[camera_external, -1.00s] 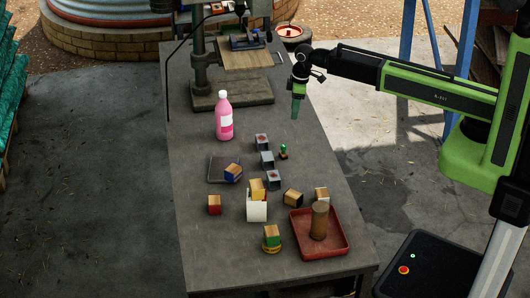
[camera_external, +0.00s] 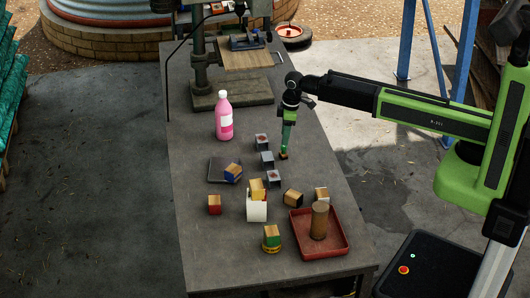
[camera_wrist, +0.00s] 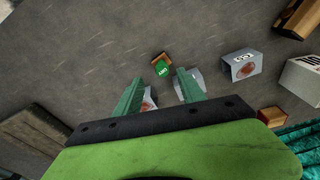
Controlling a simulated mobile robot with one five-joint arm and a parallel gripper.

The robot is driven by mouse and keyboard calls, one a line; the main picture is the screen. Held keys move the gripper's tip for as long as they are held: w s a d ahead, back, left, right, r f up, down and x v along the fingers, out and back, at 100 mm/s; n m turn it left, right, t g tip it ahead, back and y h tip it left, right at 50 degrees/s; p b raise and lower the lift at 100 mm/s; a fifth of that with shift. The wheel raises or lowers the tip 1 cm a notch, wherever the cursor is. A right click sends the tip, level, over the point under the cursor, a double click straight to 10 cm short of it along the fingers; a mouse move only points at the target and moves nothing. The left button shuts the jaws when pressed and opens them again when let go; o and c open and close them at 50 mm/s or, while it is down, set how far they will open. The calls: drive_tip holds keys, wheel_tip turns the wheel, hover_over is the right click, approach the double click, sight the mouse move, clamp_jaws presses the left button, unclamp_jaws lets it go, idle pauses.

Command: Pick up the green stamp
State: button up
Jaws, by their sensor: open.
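I cannot tell the exact height gap.
Grey blocks (camera_external: 267,159) stand close left of the stamp. Nearer are a white box (camera_external: 257,213), several wooden blocks and a red tray (camera_external: 337,246) with a brown cylinder (camera_external: 319,221). A pink bottle (camera_external: 224,120) stands farther left. The bench right of the stamp is clear.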

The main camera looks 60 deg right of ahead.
sight(284, 147)
drive_tip(key=shift+f, duration=0.3)
drive_tip(key=f+b, duration=0.5)
drive_tip(key=shift+w+a+f, duration=0.1)
drive_tip(key=shift+a+f, duration=0.1)
drive_tip(key=shift+a, duration=0.15)
drive_tip(key=shift+r, duration=0.2)
drive_tip(key=shift+c, duration=0.4)
clamp_jaws()
